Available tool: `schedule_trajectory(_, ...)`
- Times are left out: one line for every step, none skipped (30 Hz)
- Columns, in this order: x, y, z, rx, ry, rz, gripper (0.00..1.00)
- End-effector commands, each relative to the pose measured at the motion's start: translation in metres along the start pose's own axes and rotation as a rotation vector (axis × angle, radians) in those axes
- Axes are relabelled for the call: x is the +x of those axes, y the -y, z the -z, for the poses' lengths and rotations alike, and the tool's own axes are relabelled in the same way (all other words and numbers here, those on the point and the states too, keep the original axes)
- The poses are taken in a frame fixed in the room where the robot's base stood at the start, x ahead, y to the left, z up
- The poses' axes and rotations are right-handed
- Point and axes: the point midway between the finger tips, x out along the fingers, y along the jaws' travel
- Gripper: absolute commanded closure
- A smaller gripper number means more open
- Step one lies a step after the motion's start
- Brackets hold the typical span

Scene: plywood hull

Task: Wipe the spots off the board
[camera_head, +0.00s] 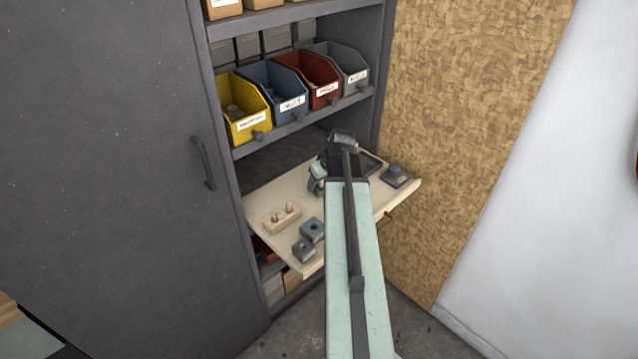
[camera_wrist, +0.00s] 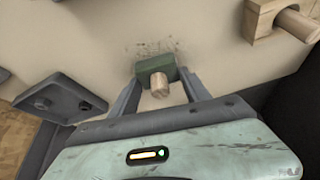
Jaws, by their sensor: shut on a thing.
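The board (camera_head: 268,201) is a pale pull-out shelf jutting from the dark cabinet; it also fills much of the wrist view (camera_wrist: 230,75). A patch of dark brownish spots (camera_wrist: 152,47) lies on it in the wrist view. My gripper (camera_wrist: 160,88) is shut on the wooden handle of a green block (camera_wrist: 154,70), between its two grey fingers. The block is right beside the spots, covering part of that area; I cannot tell whether it touches the board. In the head view my arm hides the gripper's tips, the green block and the spots.
A wooden block with pegs (camera_head: 282,217) and two dark blocks (camera_head: 312,229) (camera_head: 303,250) stand on the board's left part. A dark piece (camera_head: 397,176) lies near its right edge. Bins (camera_head: 240,108) fill the shelf above. A wood-chip panel (camera_head: 440,130) stands right.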

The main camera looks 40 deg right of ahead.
Motion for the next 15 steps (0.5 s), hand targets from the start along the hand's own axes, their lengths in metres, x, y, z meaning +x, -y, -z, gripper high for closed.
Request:
schedule_trajectory(-0.002, -0.002, -0.006, 0.0, 0.005, -0.003, 0.77)
schedule_trajectory(-0.003, -0.002, -0.008, 0.0, 0.006, -0.003, 0.77)
schedule_trajectory(-0.005, -0.003, -0.012, 0.001, 0.006, -0.003, 0.77)
schedule_trajectory(-0.006, -0.003, -0.015, 0.001, 0.007, -0.002, 0.77)
schedule_trajectory(-0.008, -0.004, -0.018, 0.001, 0.007, -0.002, 0.77)
schedule_trajectory(-0.01, -0.004, -0.022, 0.002, 0.007, -0.002, 0.77)
schedule_trajectory(-0.011, -0.005, -0.024, 0.001, 0.007, -0.002, 0.77)
schedule_trajectory(-0.013, -0.005, -0.027, 0.001, 0.007, -0.002, 0.77)
schedule_trajectory(-0.014, -0.006, -0.029, 0.001, 0.006, -0.002, 0.77)
schedule_trajectory(-0.015, -0.006, -0.031, 0.001, 0.006, -0.001, 0.77)
schedule_trajectory(-0.015, -0.007, -0.032, 0.0, 0.006, -0.001, 0.77)
schedule_trajectory(-0.015, -0.007, -0.032, 0.0, 0.005, -0.001, 0.77)
schedule_trajectory(-0.015, -0.007, -0.032, 0.0, 0.005, -0.001, 0.78)
schedule_trajectory(-0.015, -0.007, -0.032, 0.0, 0.005, -0.001, 0.78)
schedule_trajectory(-0.013, -0.007, -0.032, 0.0, 0.005, -0.001, 0.78)
